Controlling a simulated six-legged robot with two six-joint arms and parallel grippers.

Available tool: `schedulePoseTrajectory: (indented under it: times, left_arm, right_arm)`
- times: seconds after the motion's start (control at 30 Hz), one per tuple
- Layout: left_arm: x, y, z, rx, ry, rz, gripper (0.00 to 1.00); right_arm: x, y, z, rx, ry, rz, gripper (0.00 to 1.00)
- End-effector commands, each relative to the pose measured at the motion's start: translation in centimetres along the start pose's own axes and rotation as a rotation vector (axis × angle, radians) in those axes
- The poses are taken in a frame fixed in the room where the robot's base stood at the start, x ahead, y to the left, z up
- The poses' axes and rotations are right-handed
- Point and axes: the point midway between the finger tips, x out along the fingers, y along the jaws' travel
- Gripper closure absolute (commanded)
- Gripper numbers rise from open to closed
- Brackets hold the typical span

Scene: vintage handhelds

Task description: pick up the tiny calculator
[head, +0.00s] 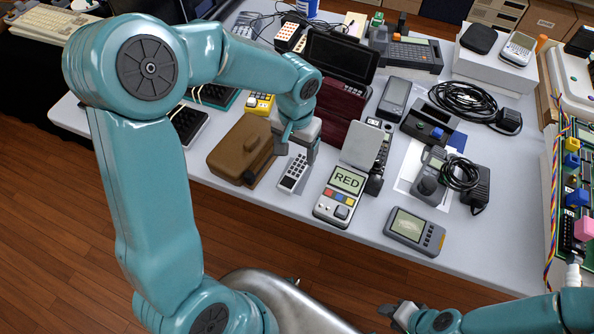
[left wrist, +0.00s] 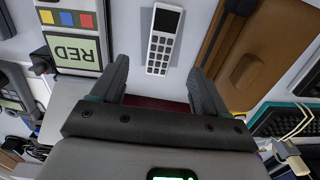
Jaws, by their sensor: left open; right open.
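The tiny calculator (head: 293,173) is small and white, with a dark screen and dark keys. It lies flat on the grey table between a brown case and the device reading RED. In the left wrist view the calculator (left wrist: 164,42) lies just beyond the fingertips, in line with the gap. My left gripper (head: 297,148) is open and empty, pointing down just behind the calculator, apparently above the table; the exact height is unclear. It also shows in the left wrist view (left wrist: 158,72). My right gripper (head: 391,311) is open and low, off the table's front edge.
The brown case (head: 240,148) lies close on the left. The RED handheld (head: 340,195) lies close on the right. A grey handheld (head: 414,231) lies near the front edge. Dark red boxes (head: 335,112) stand behind.

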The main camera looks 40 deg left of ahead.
Motion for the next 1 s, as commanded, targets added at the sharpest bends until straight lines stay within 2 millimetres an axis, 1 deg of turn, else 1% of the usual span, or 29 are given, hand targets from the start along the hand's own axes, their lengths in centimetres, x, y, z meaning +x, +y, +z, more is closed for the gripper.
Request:
schedulePoseTrajectory:
  times: [0.03, 0.1, 0.33, 0.5, 0.6, 0.7, 0.87, 0.9, 0.97, 1.0]
  left_arm:
    - [1.1, 0.0, 0.1, -0.001, -0.004, 0.001, 0.26]
    - [2.2, 0.0, 0.1, -0.001, -0.003, 0.0, 0.26]
    - [4.0, 0.1, -0.1, -0.001, -0.001, 0.001, 0.26]
    - [6.9, -0.1, -0.2, 0.0, -0.003, 0.001, 0.26]
    - [8.1, -0.1, -0.3, 0.0, -0.001, 0.0, 0.26]
    - [8.5, -0.1, -0.4, -0.001, 0.0, 0.001, 0.26]
    - [8.5, -0.1, -0.5, -0.001, 0.001, 0.001, 0.26]
    - [8.5, -0.1, -0.5, -0.001, 0.001, 0.001, 0.29]
    - [8.5, -0.1, -0.5, -0.001, 0.001, 0.001, 0.48]
    - [8.5, -0.1, -0.5, -0.001, 0.001, 0.001, 0.61]
  right_arm:
    - [0.1, 0.1, 0.0, 0.0, 0.0, 0.0, 0.57]
    - [0.2, 0.1, 0.0, 0.0, 0.0, 0.0, 0.57]
    - [0.2, 0.1, 0.0, 0.0, 0.0, 0.0, 0.57]
    - [0.1, 0.0, 0.0, 0.0, 0.0, 0.0, 0.57]
    - [0.2, 0.1, 0.0, 0.0, 0.0, 0.0, 0.57]
    - [0.2, 0.1, 0.0, 0.0, 0.0, 0.0, 0.57]
    - [0.2, 0.1, 0.0, 0.0, 0.0, 0.0, 0.57]
    - [0.2, 0.1, 0.0, 0.0, 0.0, 0.0, 0.57]
    - [0.2, 0.1, 0.0, 0.0, 0.0, 0.0, 0.57]
    - [0.2, 0.1, 0.0, 0.0, 0.0, 0.0, 0.57]
